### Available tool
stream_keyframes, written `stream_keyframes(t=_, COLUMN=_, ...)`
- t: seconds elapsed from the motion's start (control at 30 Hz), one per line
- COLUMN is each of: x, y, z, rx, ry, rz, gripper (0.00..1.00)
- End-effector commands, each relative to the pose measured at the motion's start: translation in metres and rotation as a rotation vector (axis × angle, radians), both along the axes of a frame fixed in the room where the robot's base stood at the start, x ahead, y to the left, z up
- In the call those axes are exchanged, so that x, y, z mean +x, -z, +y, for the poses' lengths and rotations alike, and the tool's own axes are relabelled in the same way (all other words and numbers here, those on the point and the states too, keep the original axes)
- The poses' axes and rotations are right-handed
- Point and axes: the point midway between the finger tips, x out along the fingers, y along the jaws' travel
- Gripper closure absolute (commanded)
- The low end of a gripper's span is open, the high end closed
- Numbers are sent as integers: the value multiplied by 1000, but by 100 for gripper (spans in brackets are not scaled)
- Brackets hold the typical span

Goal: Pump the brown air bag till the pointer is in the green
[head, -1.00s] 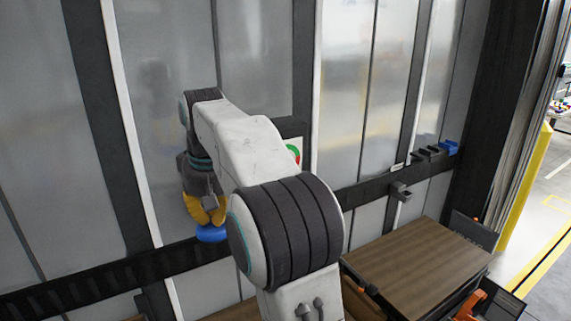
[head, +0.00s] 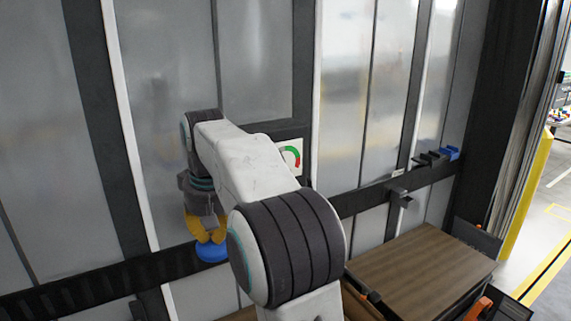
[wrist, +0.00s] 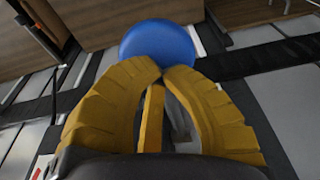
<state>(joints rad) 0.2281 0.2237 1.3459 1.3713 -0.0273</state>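My gripper (head: 208,236) has yellow fingers and points down in front of the wall. Its fingertips are together just above a round blue knob (head: 212,252). In the wrist view the fingertips (wrist: 163,72) meet at the near edge of the blue knob (wrist: 158,48), which lies beyond them and not between them. The tips appear to press on the knob or sit very close to it. A white gauge (head: 290,157) with a green and red arc shows beside my arm; its pointer is too small to read. I cannot make out the brown air bag for certain.
A brown wood-topped box (head: 420,268) stands at the lower right. A dark rail (head: 365,197) crosses the wall and carries a grey bracket (head: 400,197) and a blue block (head: 450,153). A yellow post (head: 527,195) stands at the far right by open floor.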

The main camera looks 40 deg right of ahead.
Motion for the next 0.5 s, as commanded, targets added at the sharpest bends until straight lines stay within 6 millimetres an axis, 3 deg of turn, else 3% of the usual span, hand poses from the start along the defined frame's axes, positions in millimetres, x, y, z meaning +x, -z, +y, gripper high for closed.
stream_keyframes(t=0.23, x=0, y=-7, z=0, rx=0, ry=0, rz=1, gripper=100)
stream_keyframes(t=0.5, x=0, y=-27, z=0, rx=0, ry=0, rz=2, gripper=100)
